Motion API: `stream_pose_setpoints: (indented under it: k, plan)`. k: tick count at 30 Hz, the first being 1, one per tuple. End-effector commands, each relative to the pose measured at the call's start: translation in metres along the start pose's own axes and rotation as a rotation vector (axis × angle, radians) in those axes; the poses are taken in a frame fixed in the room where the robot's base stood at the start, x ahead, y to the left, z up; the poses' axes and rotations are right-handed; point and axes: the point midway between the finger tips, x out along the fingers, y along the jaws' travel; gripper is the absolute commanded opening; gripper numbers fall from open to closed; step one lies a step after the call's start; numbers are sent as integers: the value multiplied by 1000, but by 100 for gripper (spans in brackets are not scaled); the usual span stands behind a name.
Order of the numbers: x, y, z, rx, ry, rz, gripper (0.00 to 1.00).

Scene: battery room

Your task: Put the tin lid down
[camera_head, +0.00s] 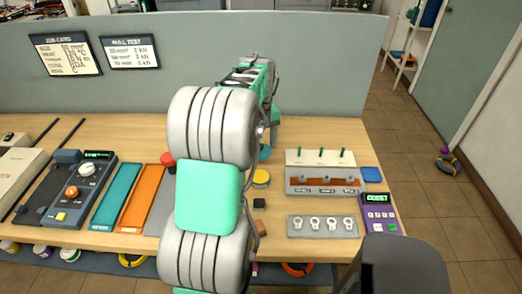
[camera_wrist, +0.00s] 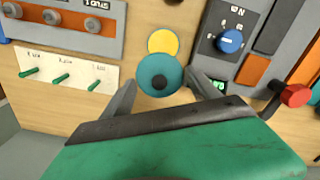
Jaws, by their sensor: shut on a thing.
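The tin lid (camera_wrist: 174,70) is a teal disc with a dark round knob in its middle. In the wrist view it sits between the two fingers of my gripper (camera_wrist: 160,84), which is shut on its rim. I cannot tell the lid's height above the bench.
A panel with green switches (camera_head: 320,158) and a plate of pale rings (camera_head: 323,226) lie to the right, with a purple meter (camera_head: 380,213). A blue-knob device (camera_wrist: 231,40) and a red knob (camera_wrist: 295,95) are close by.

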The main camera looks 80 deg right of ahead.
Motion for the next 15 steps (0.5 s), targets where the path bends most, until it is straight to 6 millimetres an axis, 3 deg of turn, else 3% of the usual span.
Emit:
stream_pose_setpoints:
  k: [3, 7, 15]
  plan:
    - [11, 13, -28, 0, -3, -2, 32]
    - [43, 24, -49, 1, -4, -2, 32]
    - [73, 34, -70, 2, -1, -1, 32]
